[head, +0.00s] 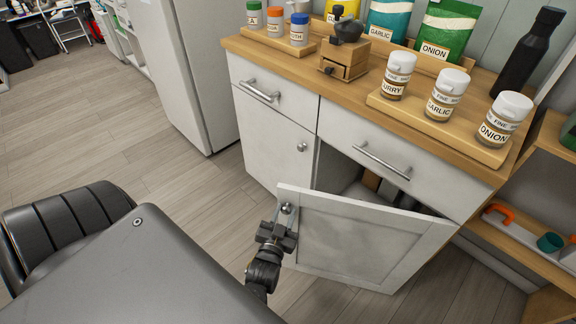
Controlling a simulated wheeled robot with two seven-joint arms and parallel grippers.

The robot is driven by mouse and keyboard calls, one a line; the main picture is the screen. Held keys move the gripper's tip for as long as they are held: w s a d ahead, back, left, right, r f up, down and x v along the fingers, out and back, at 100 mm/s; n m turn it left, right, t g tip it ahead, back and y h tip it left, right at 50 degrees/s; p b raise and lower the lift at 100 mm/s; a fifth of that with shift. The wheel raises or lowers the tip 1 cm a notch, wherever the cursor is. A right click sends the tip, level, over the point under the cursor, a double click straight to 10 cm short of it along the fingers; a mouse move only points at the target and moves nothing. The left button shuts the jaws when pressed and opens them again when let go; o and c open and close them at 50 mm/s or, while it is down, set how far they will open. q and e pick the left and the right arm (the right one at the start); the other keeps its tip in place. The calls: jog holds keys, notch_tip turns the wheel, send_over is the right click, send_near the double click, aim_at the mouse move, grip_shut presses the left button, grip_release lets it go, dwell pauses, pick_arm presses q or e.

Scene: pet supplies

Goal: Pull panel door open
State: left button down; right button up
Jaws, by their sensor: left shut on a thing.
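The white panel door (362,240) of the cabinet (270,142) stands partly open, swung out toward me. Its round knob (286,208) sits near the door's upper left corner. My left gripper (284,217) is shut on this knob, at the door's free edge. Part of the dark cabinet inside (345,170) shows above the door, with some items in it that are hard to make out. My right gripper is not in view.
The wooden countertop (335,85) holds spice jars (441,95), a coffee grinder (346,48) and seasoning bags (446,32). A closed left door with a knob (302,147) and drawers with bar handles (382,160) are beside it. Wooden floor (90,120) is clear.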

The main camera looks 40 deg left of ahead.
pick_arm(q)
jog(key=shift+s+d, duration=0.3)
jog(key=shift+s, duration=0.35)
jog(key=c, duration=1.1)
grip_release()
jog(key=shift+o, duration=0.2)
jog(key=shift+s, duration=0.1)
jog(key=v, duration=1)
jog(key=shift+s+d, duration=0.2)
jog(key=shift+d, duration=0.05)
